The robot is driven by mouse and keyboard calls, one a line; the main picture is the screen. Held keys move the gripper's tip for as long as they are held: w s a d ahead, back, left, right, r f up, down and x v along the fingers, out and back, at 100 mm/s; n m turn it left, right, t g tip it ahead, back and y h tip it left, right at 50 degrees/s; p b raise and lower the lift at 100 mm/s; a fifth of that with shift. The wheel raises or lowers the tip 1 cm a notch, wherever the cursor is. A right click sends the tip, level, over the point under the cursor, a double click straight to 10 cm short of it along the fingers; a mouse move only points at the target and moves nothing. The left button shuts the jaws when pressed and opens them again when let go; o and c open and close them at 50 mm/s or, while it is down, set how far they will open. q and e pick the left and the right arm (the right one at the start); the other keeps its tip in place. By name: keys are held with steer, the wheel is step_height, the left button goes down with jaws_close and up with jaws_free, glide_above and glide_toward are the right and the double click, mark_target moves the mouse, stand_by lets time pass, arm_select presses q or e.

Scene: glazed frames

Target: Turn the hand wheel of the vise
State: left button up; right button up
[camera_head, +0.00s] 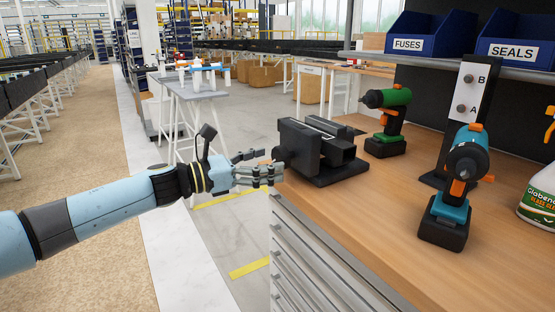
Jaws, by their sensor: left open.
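The dark grey vise (333,166) sits on the wooden workbench near its left edge, jaws towards the right. Its hand wheel is not clearly visible; the vise's left end is partly behind my gripper's fingers. My left gripper (270,165) comes in from the left, level with the vise's left end. Its fingers are spread and point right, with the tips close to the vise. I cannot tell whether they touch it. Nothing shows between the fingers. My right gripper is not in view.
On the workbench (385,205) stand a green drill (390,115), a teal drill (463,165), a stand marked A and B (468,95) and a spray bottle (541,197). Blue bins (429,28) sit on the shelf above. A grey drawer cabinet (300,262) is below the bench's left edge.

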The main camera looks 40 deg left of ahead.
mark_target(276, 161)
arm_select(q)
steer(key=shift+x, duration=1.7)
steer(key=shift+c, duration=0.3)
steer(key=c, duration=1.1)
